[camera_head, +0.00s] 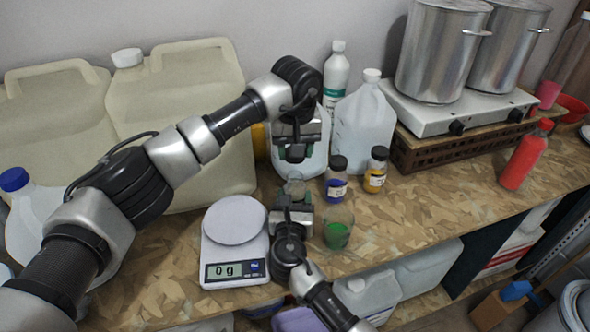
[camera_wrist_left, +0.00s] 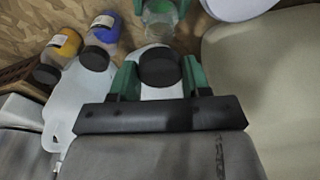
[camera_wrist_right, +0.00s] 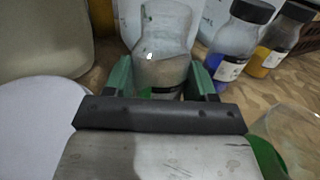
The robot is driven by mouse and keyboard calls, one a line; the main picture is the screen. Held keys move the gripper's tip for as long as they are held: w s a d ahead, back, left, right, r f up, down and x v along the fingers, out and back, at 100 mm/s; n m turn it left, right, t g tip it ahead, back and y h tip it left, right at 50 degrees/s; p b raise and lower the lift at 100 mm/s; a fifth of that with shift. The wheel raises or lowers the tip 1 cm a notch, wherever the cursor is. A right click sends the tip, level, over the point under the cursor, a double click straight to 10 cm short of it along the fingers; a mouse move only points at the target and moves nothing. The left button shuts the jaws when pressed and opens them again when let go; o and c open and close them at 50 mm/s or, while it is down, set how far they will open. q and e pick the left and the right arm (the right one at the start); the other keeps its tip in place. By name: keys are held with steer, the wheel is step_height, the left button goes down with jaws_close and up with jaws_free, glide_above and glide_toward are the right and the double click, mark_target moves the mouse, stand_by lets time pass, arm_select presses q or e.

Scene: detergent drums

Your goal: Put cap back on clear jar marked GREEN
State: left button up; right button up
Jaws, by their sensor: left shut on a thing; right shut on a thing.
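My left gripper (camera_head: 295,150) is shut on a black cap (camera_wrist_left: 160,67), seen between its green fingers in the left wrist view. My right gripper (camera_head: 292,210) is shut on a clear, open-topped jar (camera_wrist_right: 164,45). The jar also shows in the head view (camera_head: 297,188), below the left gripper. It looks upright, with some green low inside it. The cap is above the jar and apart from it. The jar's label cannot be read, and my right gripper hides its lower part.
A beaker with green contents (camera_head: 338,232) stands right of my right gripper. Black-capped jars, blue (camera_head: 336,180) and yellow (camera_head: 375,170), stand behind it. A scale (camera_head: 235,245) reading 0 g is at left. White jugs (camera_head: 364,120) and large canisters (camera_head: 180,90) stand behind.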

mark_target(294, 171)
arm_select(q)
steer(key=shift+f, duration=1.7)
steer(key=shift+f, duration=0.85)
steer(key=shift+f, duration=0.55)
steer(key=m+h, duration=0.1)
steer(key=m, duration=0.8)
steer(key=shift+a+m, duration=0.1)
steer(key=shift+m, duration=0.3)
steer(key=o, duration=0.9)
